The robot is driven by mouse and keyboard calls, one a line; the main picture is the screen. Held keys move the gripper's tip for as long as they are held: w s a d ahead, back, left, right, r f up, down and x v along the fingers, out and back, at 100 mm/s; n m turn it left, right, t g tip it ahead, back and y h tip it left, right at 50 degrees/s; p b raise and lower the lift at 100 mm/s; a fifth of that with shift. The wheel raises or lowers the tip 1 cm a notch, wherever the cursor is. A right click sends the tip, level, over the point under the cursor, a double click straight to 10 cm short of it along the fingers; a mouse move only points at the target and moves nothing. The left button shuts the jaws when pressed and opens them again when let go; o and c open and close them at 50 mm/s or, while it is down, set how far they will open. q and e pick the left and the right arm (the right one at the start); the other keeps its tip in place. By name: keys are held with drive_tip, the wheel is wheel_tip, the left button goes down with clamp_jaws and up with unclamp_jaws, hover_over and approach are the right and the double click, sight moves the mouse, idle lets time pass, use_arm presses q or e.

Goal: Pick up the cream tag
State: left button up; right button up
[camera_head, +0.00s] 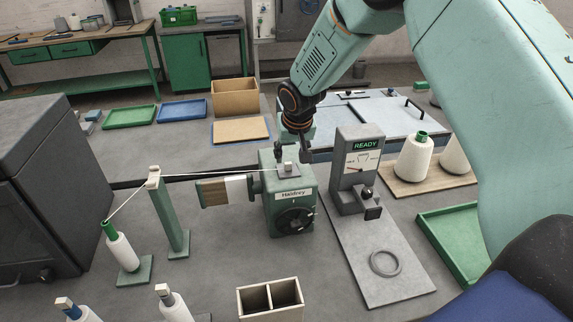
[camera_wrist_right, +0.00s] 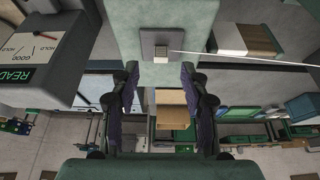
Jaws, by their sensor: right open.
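A small cream piece, apparently the cream tag (camera_head: 288,165), sits on a grey plate on top of the green winder housing (camera_head: 283,213). It also shows in the right wrist view (camera_wrist_right: 162,51), just beyond the fingertips. My right gripper (camera_head: 293,150) points down over the housing, close above the tag. In the right wrist view my right gripper (camera_wrist_right: 160,80) has its two fingers spread apart with nothing between them. Whether a finger touches the plate, I cannot tell. My left gripper does not show.
A white thread runs from the cone (camera_head: 121,252) over the green post (camera_head: 170,215) to the housing. The grey READY gauge (camera_head: 358,160) stands close right of the housing. A two-compartment box (camera_head: 270,299) is in front. Bare grey tabletop lies between them.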

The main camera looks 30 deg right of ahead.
sight(288, 163)
drive_tip(key=p+x, duration=0.1)
drive_tip(key=x, duration=0.2)
drive_tip(key=shift+w+d+f, duration=0.15)
drive_tip(key=shift+w+f, duration=0.05)
drive_tip(key=shift+w, duration=0.1)
drive_tip(key=shift+w+f, duration=0.15)
drive_tip(key=shift+f, duration=0.35)
drive_tip(key=shift+w+f, duration=0.15)
drive_tip(key=shift+c, duration=1.3)
drive_tip(key=c, duration=0.5)
drive_tip(key=shift+c, duration=0.2)
